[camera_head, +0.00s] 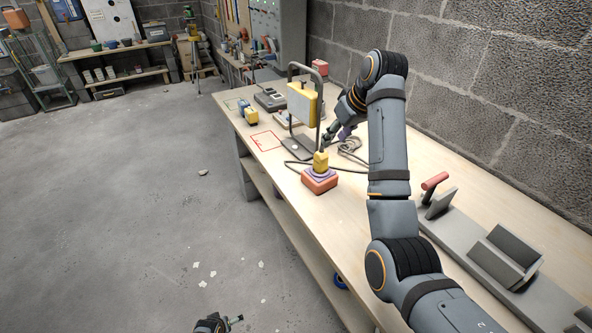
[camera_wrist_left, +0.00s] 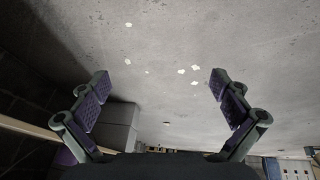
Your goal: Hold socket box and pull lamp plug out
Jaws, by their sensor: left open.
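The socket box (camera_head: 320,181) is an orange-red block with a purple top on the workbench. A yellow plug (camera_head: 321,161) stands upright on its top, with a dark cable running from it. The lamp (camera_head: 302,103) has a yellow head in a grey tube frame on a flat base, behind the box. My right gripper (camera_head: 336,135) is above the bench, behind and slightly right of the plug and apart from it. Its fingers look spread, with nothing seen between them. My left gripper (camera_head: 218,324) is low over the floor, away from the bench; its fingers are open and empty in the left wrist view (camera_wrist_left: 160,108).
The workbench (camera_head: 343,218) carries a coiled cable (camera_head: 350,146), a red-outlined square (camera_head: 265,141), a yellow-and-blue item (camera_head: 248,113) and a grey fixture with a red handle (camera_head: 434,181). A block wall (camera_head: 450,60) borders its right side. Open floor lies to the left.

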